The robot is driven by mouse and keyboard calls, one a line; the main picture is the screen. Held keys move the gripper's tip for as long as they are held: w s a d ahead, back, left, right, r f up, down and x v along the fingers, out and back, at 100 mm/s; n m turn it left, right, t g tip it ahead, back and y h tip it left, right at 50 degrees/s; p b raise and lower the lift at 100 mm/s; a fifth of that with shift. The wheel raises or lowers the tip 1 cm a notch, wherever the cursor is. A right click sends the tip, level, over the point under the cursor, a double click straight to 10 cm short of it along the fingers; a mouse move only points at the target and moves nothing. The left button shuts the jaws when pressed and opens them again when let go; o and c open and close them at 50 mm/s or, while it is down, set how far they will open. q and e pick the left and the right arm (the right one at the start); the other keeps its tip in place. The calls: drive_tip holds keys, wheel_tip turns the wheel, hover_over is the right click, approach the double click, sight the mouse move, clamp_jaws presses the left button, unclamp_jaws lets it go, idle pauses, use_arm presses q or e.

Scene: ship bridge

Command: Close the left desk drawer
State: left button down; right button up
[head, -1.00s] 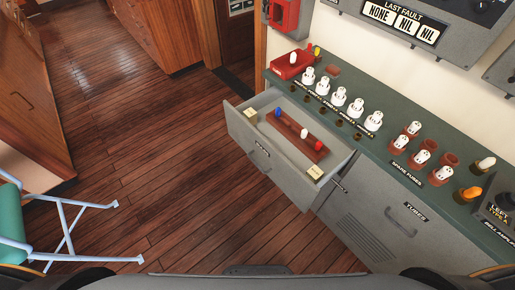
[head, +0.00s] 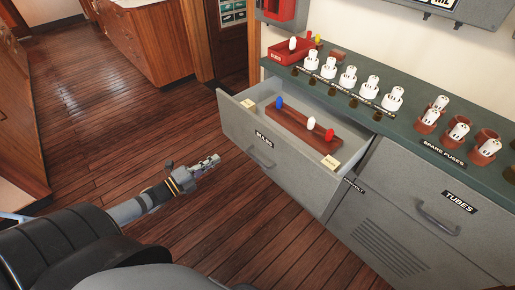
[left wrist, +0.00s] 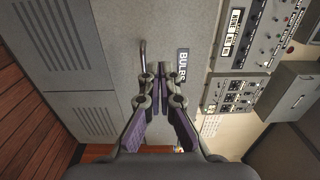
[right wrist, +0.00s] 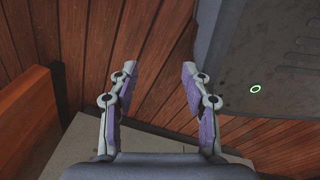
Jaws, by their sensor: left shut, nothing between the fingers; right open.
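The left desk drawer (head: 246,137), grey and labelled BULBS, stands pulled out from the green-topped desk in the head view. Its bar handle (head: 261,158) is on the front; a wooden rack (head: 292,127) with blue, white and red bulbs lies inside. My left gripper (head: 214,161) is in front of the drawer, to the left of the handle, shut and empty. In the left wrist view its closed fingertips (left wrist: 159,66) point at the drawer front, near the handle (left wrist: 143,58) and label; contact cannot be told. My right gripper (right wrist: 157,68) is open and empty, over the wooden floor.
The closed TUBES drawer (head: 410,215) is to the right. The desktop (head: 398,122) holds several white fuses and a red box (head: 287,52). Open wooden floor (head: 130,130) lies to the left of the drawer. A wooden cabinet (head: 150,45) stands at the back.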

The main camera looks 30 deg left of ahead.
use_arm(q)
drive_tip(key=w, duration=0.1)
drive_tip(key=b, duration=0.6)
approach(250, 137)
use_arm(e)
wheel_tip(250, 137, down, 6)
drive_tip(key=d, duration=0.1)
use_arm(q)
drive_tip(key=b+x, duration=0.5)
drive_tip(key=shift+w, duration=0.2)
drive_tip(key=shift+w+d+b, duration=0.25)
drive_tip(key=shift+w+b, duration=0.2)
drive_tip(key=shift+w, duration=0.2)
use_arm(e)
drive_tip(key=w+r, duration=0.1)
drive_tip(key=w, duration=1.1)
drive_tip(key=shift+a+t, duration=0.3)
drive_tip(key=shift+a, duration=0.05)
drive_tip(key=shift+w, duration=0.15)
